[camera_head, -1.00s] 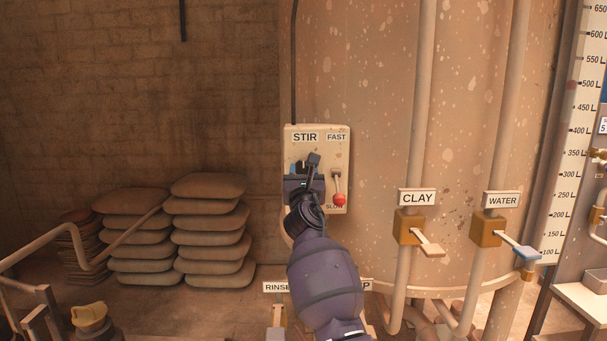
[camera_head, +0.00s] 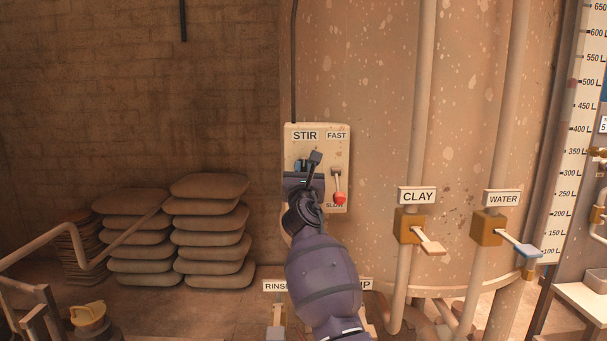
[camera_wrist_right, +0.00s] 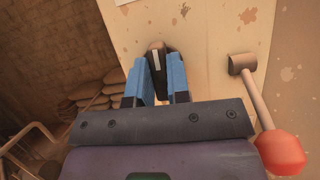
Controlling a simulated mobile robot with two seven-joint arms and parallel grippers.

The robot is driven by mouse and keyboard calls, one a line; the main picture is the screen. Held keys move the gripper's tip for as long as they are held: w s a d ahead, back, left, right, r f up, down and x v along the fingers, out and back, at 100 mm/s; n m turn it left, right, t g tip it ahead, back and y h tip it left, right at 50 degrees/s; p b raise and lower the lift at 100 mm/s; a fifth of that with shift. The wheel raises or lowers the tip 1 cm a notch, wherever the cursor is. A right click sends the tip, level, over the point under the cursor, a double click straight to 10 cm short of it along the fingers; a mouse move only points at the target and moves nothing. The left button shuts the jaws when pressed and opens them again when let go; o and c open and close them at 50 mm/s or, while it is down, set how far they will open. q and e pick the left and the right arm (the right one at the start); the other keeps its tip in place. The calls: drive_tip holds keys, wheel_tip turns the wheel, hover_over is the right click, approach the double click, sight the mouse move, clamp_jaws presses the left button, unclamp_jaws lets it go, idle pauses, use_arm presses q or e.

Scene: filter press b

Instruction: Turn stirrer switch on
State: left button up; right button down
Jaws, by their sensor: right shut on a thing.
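The cream stirrer panel (camera_head: 318,140) with STIR and FAST labels is mounted on the tank. The dark stirrer switch knob (camera_wrist_right: 158,58), with a pale mark, shows in the right wrist view between the blue fingertips. My right gripper (camera_wrist_right: 161,78) is shut on this knob; in the head view the gripper (camera_head: 303,168) is in front of the panel below STIR and mostly hides the switch. Beside it, the FAST/SLOW lever with a red ball (camera_head: 340,198) points down toward SLOW. My left gripper is not in view.
A CLAY valve lever (camera_head: 431,246) and a WATER valve lever (camera_head: 524,250) stick out at the right. Stacked sacks (camera_head: 208,226) stand at the left by a metal railing (camera_head: 40,246). The red-ball lever is close to the right side of my right gripper.

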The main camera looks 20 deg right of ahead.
drive_tip(key=m+g+h+b, duration=0.1)
drive_tip(key=m, duration=0.3)
drive_tip(key=m+g+h+b, duration=0.1)
drive_tip(key=m+b, duration=0.1)
drive_tip(key=m, duration=0.2)
drive_tip(key=m+g+h+b, duration=0.1)
drive_tip(key=m+h, duration=0.1)
drive_tip(key=m, duration=0.1)
drive_tip(key=shift+m+g, duration=0.3)
drive_tip(key=shift+m, duration=0.1)
drive_tip(key=shift+m+g+h, duration=0.4)
drive_tip(key=shift+m+g, duration=0.1)
drive_tip(key=shift+m, duration=0.6)
drive_tip(key=shift+m+g, duration=0.3)
drive_tip(key=shift+m, duration=0.8)
drive_tip(key=m+g+p, duration=0.1)
drive_tip(key=m+g, duration=0.1)
drive_tip(key=m, duration=0.3)
drive_tip(key=shift+p, duration=0.4)
drive_tip(key=shift+y, duration=0.3)
